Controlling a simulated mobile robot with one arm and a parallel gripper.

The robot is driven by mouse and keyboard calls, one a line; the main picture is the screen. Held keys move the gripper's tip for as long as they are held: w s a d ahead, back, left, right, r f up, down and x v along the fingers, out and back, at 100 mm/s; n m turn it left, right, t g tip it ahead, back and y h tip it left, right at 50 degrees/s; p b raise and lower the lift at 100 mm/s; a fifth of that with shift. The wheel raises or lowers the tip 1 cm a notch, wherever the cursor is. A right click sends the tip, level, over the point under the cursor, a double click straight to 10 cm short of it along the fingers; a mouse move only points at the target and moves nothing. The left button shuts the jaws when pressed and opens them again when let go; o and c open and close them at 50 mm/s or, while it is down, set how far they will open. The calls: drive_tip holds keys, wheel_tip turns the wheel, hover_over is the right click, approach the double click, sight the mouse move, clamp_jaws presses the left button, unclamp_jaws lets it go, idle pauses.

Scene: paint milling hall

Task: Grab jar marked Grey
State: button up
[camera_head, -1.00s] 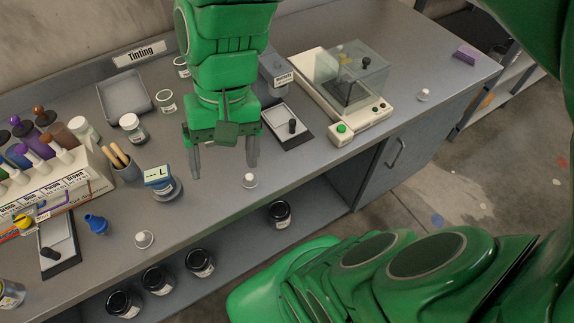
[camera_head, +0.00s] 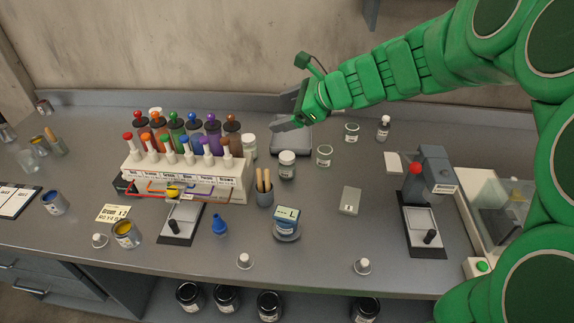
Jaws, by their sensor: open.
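No label reading Grey can be made out in this view. Several small jars stand on the grey bench: a white-lidded jar (camera_head: 249,146) by the rack, a glass jar (camera_head: 287,165) in front of the tray, a pale-green-topped jar (camera_head: 324,155) right of it, and another jar (camera_head: 352,131) farther back. Dark-lidded jars (camera_head: 188,295) stand on the shelf below, their labels unreadable. One finger hides most of the other.
A rack (camera_head: 205,185) of coloured bottles fills the bench's left middle. A cup of sticks (camera_head: 265,190), a small display device (camera_head: 286,222) and a blue bulb (camera_head: 219,225) stand near the middle. A press-like stand (camera_head: 428,190) and balance (camera_head: 482,215) are right. Bench front right of centre is fairly clear.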

sight(292, 158)
drive_tip(key=w+d+f+m+t, duration=0.1)
drive_tip(key=w+f+m+t, duration=0.15)
drive_tip(key=w+m, duration=0.55)
drive_tip(key=shift+n, duration=0.6)
drive_tip(key=f, duration=0.7)
drive_tip(key=w+f, duration=0.1)
drive_tip(key=f, duration=1.2)
drive_tip(key=shift+w+d+f, duration=0.2)
drive_tip(key=shift+d+f, duration=0.05)
drive_tip(key=shift+f, duration=0.05)
drive_tip(key=shift+x, duration=2.5)
drive_tip(key=shift+c, duration=0.3)
drive_tip(key=c, duration=1.1)
